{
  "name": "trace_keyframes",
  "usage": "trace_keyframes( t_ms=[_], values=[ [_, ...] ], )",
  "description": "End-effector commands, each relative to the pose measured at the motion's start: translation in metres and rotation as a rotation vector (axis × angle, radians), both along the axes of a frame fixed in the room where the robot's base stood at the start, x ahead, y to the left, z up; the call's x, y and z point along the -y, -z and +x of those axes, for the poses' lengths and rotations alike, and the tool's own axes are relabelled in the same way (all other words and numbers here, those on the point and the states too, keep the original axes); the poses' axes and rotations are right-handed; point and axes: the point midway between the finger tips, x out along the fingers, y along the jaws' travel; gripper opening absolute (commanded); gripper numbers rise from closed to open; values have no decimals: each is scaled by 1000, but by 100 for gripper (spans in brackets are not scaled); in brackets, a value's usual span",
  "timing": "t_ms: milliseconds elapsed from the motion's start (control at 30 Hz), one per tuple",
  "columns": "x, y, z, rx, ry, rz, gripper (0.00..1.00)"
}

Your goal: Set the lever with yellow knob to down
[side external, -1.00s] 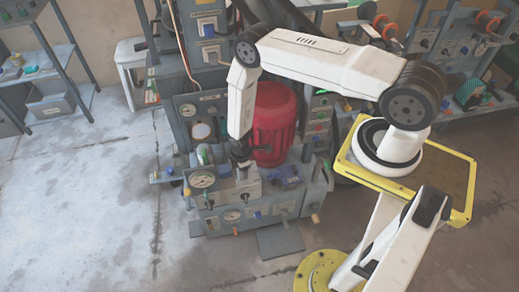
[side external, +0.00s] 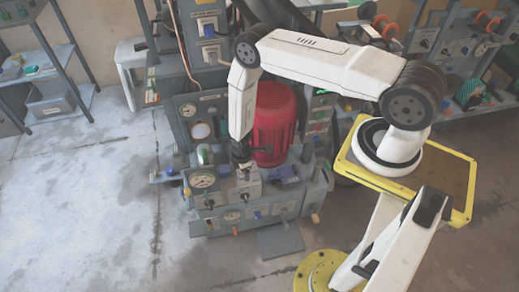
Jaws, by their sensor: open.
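My gripper (side external: 243,168) is small and dark in the side external view, at the lower end of my white arm. It points down, just above a light grey block (side external: 247,188) on the front deck of the press (side external: 270,212). Its jaws are open, but what lies between them is too small to make out. I cannot pick out the lever with the yellow knob for certain. A small orange-yellow knob (side external: 187,191) shows at the deck's left end, and a tan handle (side external: 315,218) shows at its lower right. The position of either cannot be read.
A red cylinder (side external: 274,122) stands right behind my gripper. A tall grey panel (side external: 198,105) rises behind. The floor at left is clear.

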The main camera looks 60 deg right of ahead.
Motion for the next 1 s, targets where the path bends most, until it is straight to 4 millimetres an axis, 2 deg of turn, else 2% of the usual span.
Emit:
trace_keyframes(
  t_ms=[267, 800, 1000],
  values=[
    [0, -15, 1, 2, 0, 0, 79],
    [0, -68, 0, 0, 0, 0, 79],
    [0, -76, -1, -2, 0, 0, 79]
  ],
)
